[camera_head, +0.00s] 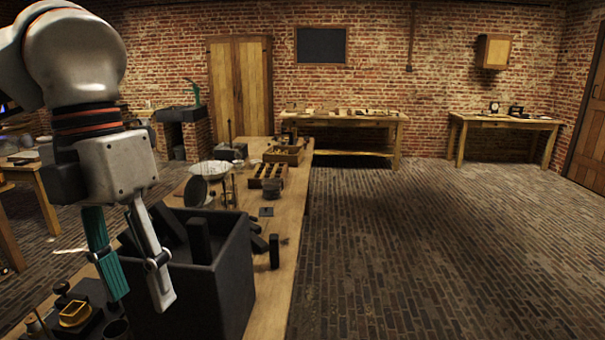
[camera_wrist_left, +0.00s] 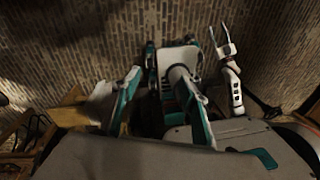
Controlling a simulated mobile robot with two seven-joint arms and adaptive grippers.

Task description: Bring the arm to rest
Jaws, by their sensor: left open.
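My left arm comes in from the left in the head view. My left gripper (camera_head: 142,298) hangs fingers down at the front left side of a dark open crate (camera_head: 217,290). One finger shows teal and the other pale, with a clear gap and nothing held between them. The fingers hide part of the crate's wall and rim. In the left wrist view, teal and white finger parts stand up over a grey housing. A white forked part with two prongs shows there too; I cannot tell if it is my right gripper. The head view does not show my right arm.
The crate holds dark blocks (camera_head: 200,238) and stands on a wooden bench (camera_head: 290,222). A small dark block (camera_head: 274,251) stands beside it. A white dish (camera_head: 211,168) and a wooden slotted tray (camera_head: 268,175) are farther back. The brick floor (camera_head: 430,250) at right is clear.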

